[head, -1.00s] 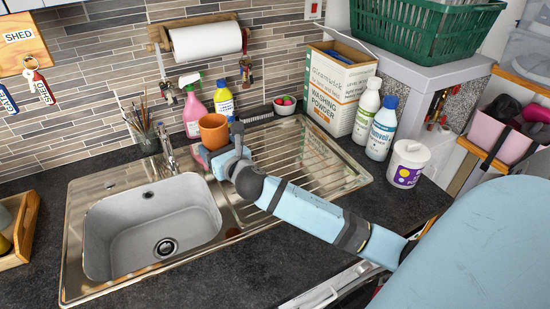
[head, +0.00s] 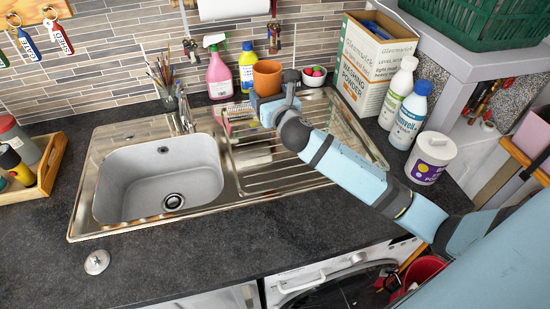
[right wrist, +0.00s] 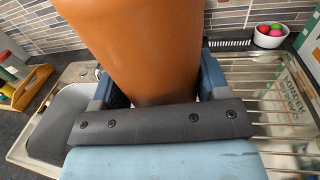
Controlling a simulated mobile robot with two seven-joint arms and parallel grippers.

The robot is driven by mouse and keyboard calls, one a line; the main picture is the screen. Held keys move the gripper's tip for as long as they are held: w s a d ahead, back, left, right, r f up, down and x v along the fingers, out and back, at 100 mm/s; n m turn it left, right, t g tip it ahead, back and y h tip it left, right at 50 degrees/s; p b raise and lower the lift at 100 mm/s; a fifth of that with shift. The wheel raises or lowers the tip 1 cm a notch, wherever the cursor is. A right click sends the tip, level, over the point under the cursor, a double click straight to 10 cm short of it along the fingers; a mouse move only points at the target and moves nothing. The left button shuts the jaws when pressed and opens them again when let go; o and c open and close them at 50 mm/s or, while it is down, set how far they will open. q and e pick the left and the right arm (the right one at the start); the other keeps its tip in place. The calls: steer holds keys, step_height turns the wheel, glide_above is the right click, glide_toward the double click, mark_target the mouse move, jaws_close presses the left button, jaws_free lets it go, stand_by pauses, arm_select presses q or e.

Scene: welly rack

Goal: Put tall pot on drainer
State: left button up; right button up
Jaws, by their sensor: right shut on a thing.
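The tall pot (head: 267,78) is plain orange terracotta. It is upright in my right gripper (head: 268,100), above the back of the drainer and beside the yellow bottle in the head view. In the right wrist view the pot (right wrist: 140,45) fills the top middle, with a blue finger on each side of it; its rim is out of frame. The drainer (head: 262,178) is the ribbed steel part right of the sink bowl; my arm covers some of it. I cannot tell the exact gap under the pot. My left gripper is not in view.
A pink spray bottle (head: 219,78) and a yellow bottle (head: 248,70) stand behind the drainer. A small bowl of coloured balls (head: 314,76), a washing powder box (head: 372,65) and white bottles (head: 409,115) stand right. The sink bowl (head: 155,185) is empty. The front counter is mostly clear.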

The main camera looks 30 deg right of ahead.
step_height(320, 180, down, 19)
steer(key=b, duration=0.4)
steer(key=shift+a+f, duration=0.1)
steer(key=shift+f, duration=0.15)
steer(key=shift+f, duration=0.2)
steer(key=o, duration=1)
